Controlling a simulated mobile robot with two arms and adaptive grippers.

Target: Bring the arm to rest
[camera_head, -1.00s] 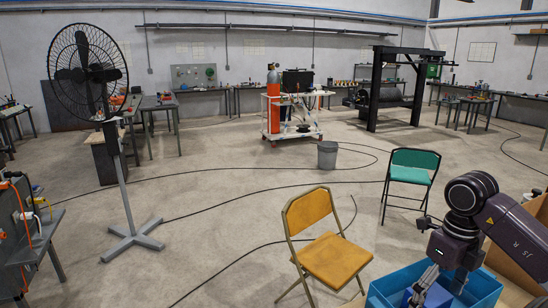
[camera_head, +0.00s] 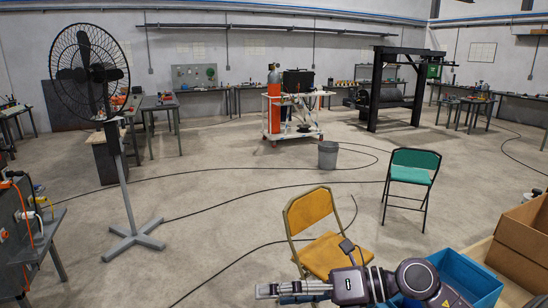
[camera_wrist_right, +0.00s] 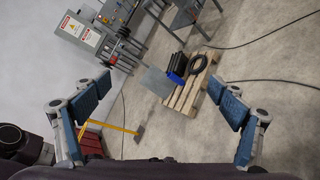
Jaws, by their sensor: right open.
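My right arm (camera_head: 415,279) shows at the bottom right of the head view, folded low in front of the blue bin. My left gripper is in neither view.
A blue bin (camera_head: 473,279) and a cardboard box (camera_head: 522,240) stand at the right. A yellow folding chair (camera_head: 309,208), a green chair (camera_head: 413,175) and a pedestal fan (camera_head: 120,190) stand on the floor. The wrist view shows a wooden pallet (camera_wrist_right: 193,85) and cables.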

